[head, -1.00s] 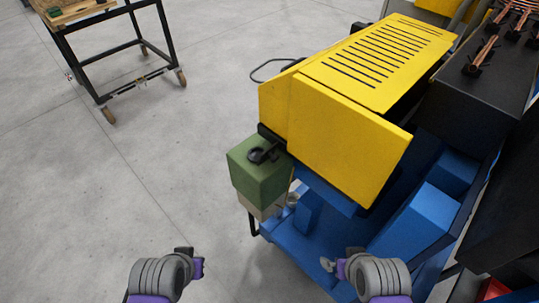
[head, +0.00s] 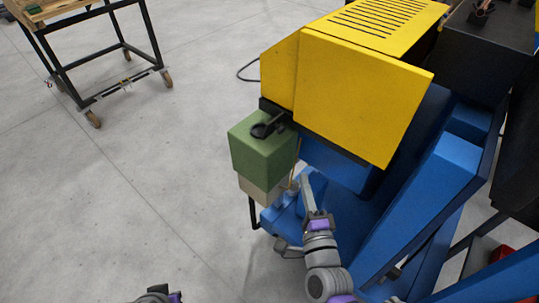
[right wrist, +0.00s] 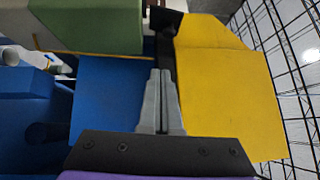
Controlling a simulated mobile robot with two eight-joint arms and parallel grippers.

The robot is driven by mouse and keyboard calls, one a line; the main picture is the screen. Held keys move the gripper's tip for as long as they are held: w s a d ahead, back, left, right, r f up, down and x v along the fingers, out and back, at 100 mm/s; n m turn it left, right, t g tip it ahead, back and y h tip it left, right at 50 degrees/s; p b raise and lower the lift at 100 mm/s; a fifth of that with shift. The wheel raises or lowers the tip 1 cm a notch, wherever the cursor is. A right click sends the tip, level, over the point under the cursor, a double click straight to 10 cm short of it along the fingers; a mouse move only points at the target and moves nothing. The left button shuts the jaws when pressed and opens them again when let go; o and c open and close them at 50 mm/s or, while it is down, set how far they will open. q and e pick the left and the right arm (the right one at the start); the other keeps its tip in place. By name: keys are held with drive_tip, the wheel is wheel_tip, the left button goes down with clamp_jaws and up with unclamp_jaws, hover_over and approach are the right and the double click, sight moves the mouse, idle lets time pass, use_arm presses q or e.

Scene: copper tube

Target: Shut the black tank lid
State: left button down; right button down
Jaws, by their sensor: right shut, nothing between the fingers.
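The green tank (head: 262,152) stands at the front left corner of the machine, with a black round lid part (head: 262,130) on its top. A black bar (head: 279,119) runs beside it toward the yellow housing. I cannot tell how far the lid stands open. My right gripper (head: 306,180) is shut and empty, in front of the blue base, right of and below the tank. In the right wrist view its fingers (right wrist: 158,75) point toward the gap between the green tank (right wrist: 90,25) and the yellow housing. My left gripper (head: 165,297) is mostly cut off at the bottom edge.
The yellow housing (head: 360,90) stands right of the tank, on a blue base (head: 420,200). A black-framed cart (head: 95,60) on casters is at the far left. The grey floor (head: 130,190) between is clear.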

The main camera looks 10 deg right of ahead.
drive_tip(key=w+a+r+m+h+b, duration=0.1)
drive_tip(key=w+r, duration=0.2)
drive_tip(key=w, duration=0.9)
drive_tip(key=shift+w+m, duration=0.25)
drive_tip(key=shift+m, duration=0.15)
